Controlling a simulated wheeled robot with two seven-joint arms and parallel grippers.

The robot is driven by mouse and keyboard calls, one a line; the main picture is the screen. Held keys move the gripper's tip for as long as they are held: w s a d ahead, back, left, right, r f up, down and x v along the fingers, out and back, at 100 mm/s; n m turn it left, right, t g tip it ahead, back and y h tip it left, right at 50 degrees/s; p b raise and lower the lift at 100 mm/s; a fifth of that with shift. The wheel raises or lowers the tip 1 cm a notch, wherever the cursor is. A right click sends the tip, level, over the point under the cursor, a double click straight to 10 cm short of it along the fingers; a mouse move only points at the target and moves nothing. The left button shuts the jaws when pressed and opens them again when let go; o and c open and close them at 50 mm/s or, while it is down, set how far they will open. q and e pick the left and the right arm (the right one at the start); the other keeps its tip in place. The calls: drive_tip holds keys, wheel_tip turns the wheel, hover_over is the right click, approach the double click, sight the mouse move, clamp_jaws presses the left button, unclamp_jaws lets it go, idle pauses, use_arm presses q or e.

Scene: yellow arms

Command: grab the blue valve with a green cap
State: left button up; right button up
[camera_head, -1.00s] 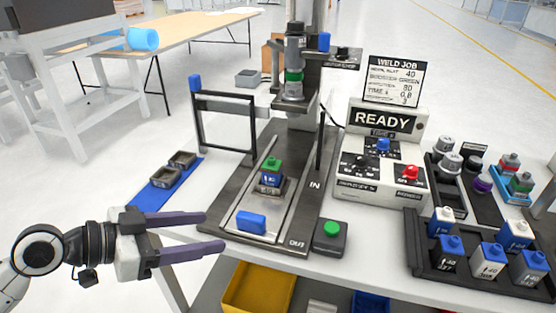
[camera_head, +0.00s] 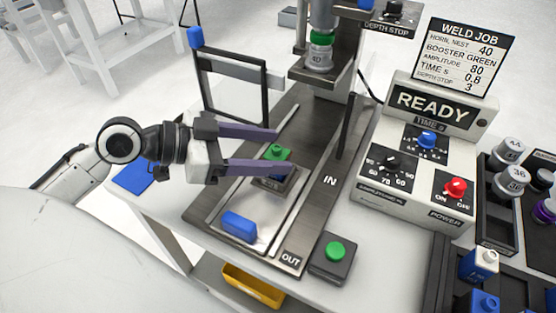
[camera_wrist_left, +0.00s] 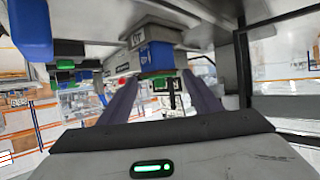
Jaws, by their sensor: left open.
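The blue valve with a green cap (camera_head: 277,153) stands upright in a dark nest on the sliding plate. Only its green top shows clearly in the head view; a finger hides much of its blue body. My left gripper (camera_head: 286,150) is open, with one purple finger on each side of the valve. I cannot tell whether the fingers touch it. My right gripper is not in view.
A blue block (camera_head: 239,225) lies on the near end of the plate. A black frame (camera_head: 232,85) stands behind my left gripper, and the press horn (camera_head: 319,55) hangs beyond the valve. A green button box (camera_head: 333,255) and the READY control box (camera_head: 420,150) are at right.

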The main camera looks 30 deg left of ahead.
use_arm(q)
drive_tip(key=p+x, duration=0.1)
drive_tip(key=x, duration=0.4)
drive_tip(key=shift+w+d, duration=0.1)
drive_tip(key=shift+d, duration=0.05)
drive_tip(key=shift+w+d+f, duration=0.15)
drive_tip(key=shift+f, duration=0.1)
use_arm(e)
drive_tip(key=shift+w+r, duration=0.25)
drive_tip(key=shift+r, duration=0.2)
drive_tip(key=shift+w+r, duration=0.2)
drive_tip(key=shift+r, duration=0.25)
use_arm(q)
drive_tip(key=shift+c, duration=0.4)
drive_tip(key=c, duration=0.9)
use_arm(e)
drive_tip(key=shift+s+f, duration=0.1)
